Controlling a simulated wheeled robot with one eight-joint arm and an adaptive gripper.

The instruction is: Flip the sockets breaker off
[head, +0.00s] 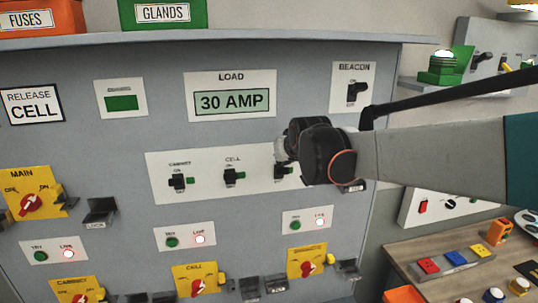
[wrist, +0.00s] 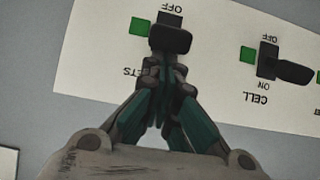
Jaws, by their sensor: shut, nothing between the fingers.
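The sockets breaker is a black toggle (wrist: 170,38) on a white plate, its label partly covered so only "ETS" shows. In the wrist view, which is upside down, OFF is printed above it and a green indicator (wrist: 140,26) is beside it. Its lever leans toward the lower, ON side. My gripper (wrist: 166,64) is shut and empty, its tips right at the lever's lower edge; I cannot tell whether they touch. In the head view the sockets breaker (head: 282,171) is partly hidden behind my arm's dark end.
The cell breaker (head: 233,177) and cabinet breaker (head: 177,182) stand left in the same row. The load display (head: 232,103) reads 30 AMP above. The beacon switch (head: 357,92) is at upper right. Yellow rotary switches and lock brackets jut out below. A workbench (head: 440,262) stands at right.

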